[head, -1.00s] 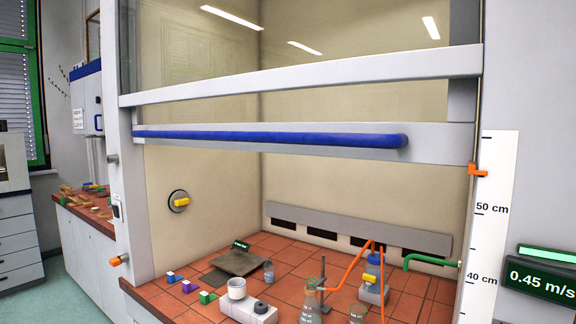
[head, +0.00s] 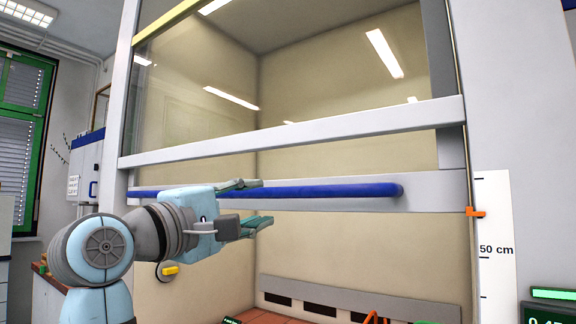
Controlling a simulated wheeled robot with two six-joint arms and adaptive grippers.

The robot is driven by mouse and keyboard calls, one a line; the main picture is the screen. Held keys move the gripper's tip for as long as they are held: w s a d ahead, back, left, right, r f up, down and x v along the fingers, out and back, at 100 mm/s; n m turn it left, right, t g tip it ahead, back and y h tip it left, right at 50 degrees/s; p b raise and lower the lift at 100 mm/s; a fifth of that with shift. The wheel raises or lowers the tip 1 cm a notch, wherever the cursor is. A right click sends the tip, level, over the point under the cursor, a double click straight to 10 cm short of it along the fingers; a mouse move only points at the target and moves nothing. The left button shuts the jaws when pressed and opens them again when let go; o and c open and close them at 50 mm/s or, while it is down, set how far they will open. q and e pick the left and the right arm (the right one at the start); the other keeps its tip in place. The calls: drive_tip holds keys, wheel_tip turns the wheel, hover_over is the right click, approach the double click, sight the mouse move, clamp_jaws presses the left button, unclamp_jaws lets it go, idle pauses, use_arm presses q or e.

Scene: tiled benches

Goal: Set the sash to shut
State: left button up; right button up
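The sash's white lower frame (head: 430,190) carries a long blue handle bar (head: 340,190), and the sash stands raised with an open gap below it. An orange pointer (head: 475,212) sits a little above the 50 cm mark on the white scale (head: 495,270).
A white crossbar (head: 300,130) and glass are above the bar. A yellow knob (head: 170,270) is on the inner left wall. A display (head: 550,305) is at the lower right. Orange tubing (head: 372,317) shows low inside the hood.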

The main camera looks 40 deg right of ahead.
sight(286, 193)
drive_tip(key=p+x, duration=0.3)
drive_tip(key=x, duration=0.7)
drive_tip(key=shift+s+d, duration=0.1)
drive_tip(key=shift+d, duration=0.25)
drive_tip(key=shift+s+a+r, duration=0.15)
drive_tip(key=shift+a, duration=0.05)
drive_tip(key=shift+c, duration=0.4)
use_arm(q)
wheel_tip(286, 193, up, 5)
drive_tip(key=shift+f, duration=0.1)
use_arm(e)
clamp_jaws()
